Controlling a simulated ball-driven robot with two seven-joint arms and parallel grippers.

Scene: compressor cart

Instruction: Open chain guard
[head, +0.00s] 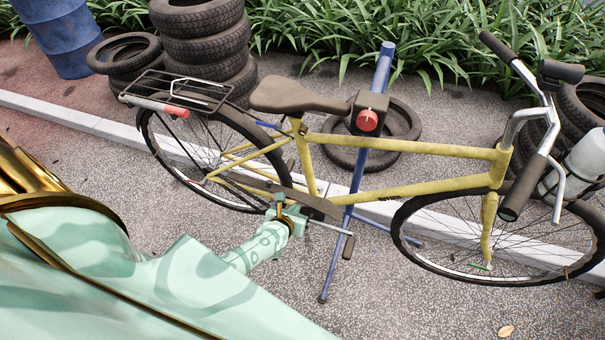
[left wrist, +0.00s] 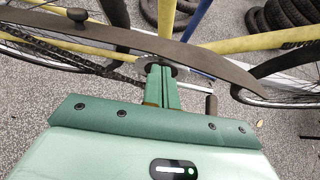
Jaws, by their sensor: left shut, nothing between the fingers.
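The chain guard (head: 318,205) is a long dark curved strip along the lower side of the yellow bicycle (head: 400,190). In the left wrist view the guard (left wrist: 212,62) crosses the upper picture, with a round dark knob (left wrist: 77,16) near its left end. The chain (left wrist: 75,60) shows below the guard. My left gripper (head: 283,206) is at the guard by the crank. In the left wrist view its green fingers (left wrist: 161,84) are together and empty, with their tips just below the guard's lower edge; whether they touch it I cannot tell. My right gripper is not in view.
A crank arm (head: 330,227) and pedal (head: 348,246) lie right of my gripper. Stacked tyres (head: 200,45) and a blue barrel (head: 60,38) stand behind.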

